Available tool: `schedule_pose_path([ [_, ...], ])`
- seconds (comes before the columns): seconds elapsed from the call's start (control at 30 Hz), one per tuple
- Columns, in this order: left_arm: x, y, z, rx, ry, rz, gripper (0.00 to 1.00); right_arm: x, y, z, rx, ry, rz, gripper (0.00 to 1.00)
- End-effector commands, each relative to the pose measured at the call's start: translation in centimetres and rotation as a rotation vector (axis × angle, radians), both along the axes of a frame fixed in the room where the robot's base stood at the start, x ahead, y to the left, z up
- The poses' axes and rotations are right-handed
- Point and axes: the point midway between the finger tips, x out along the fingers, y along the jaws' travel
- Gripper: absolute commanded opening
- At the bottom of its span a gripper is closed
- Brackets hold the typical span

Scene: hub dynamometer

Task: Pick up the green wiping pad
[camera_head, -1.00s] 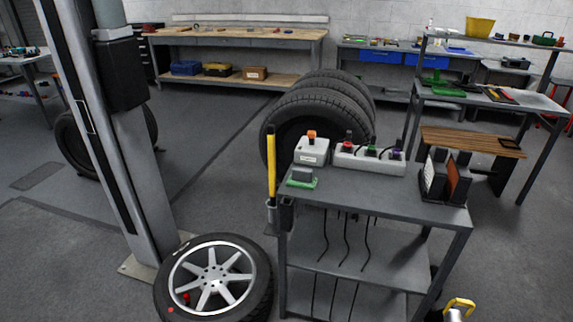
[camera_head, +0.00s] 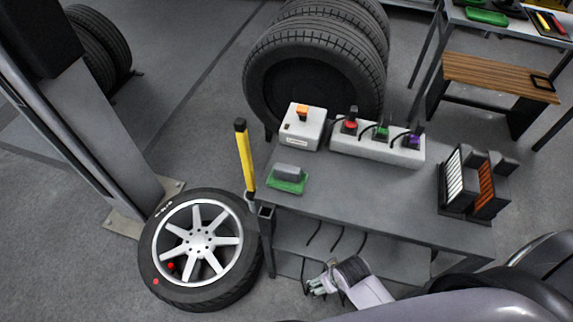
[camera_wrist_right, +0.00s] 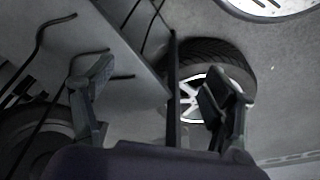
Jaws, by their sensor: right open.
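The green wiping pad (camera_head: 287,181) has a grey block-shaped grip on top. It lies at the left end of the grey cart top (camera_head: 350,197), near its front left corner. My right gripper (camera_head: 312,284) is in front of the cart, below the level of its top and to the lower right of the pad. In the right wrist view its two fingers (camera_wrist_right: 155,100) are spread apart with nothing between them. The pad does not show in that view. My left gripper is not in view.
A white box with an orange switch (camera_head: 302,127) and a strip of coloured plugs (camera_head: 377,146) stand behind the pad. A yellow bar (camera_head: 245,158) rises at the cart's left edge. A wheel (camera_head: 199,246) lies left of the cart. Upright brushes (camera_head: 474,185) stand at right.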

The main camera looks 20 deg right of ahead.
Motion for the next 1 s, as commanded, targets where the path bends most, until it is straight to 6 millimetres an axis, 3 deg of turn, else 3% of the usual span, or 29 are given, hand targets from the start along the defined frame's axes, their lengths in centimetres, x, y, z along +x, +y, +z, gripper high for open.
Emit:
schedule_pose_path([
  [0.03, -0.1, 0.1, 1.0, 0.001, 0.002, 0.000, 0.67, 0.5, 0.1, 2.9, 0.003, -0.011, 0.000, 0.78],
  [0.1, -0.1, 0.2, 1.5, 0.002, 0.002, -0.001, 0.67, 1.0, 0.2, 5.8, 0.005, -0.020, 0.000, 0.78],
  [0.37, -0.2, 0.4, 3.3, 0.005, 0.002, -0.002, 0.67, 2.2, 0.8, 15.2, 0.020, -0.055, 0.016, 0.78],
  [0.5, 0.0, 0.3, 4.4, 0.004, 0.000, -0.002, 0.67, 4.2, 2.7, 20.9, 0.061, -0.079, 0.081, 0.78],
  [0.77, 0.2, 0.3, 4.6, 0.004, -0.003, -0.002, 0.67, 8.2, 6.6, 23.6, 0.119, -0.071, 0.247, 0.78],
  [1.0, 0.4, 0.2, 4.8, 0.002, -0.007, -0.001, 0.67, 13.1, 9.4, 26.2, 0.126, -0.041, 0.447, 0.78],
])
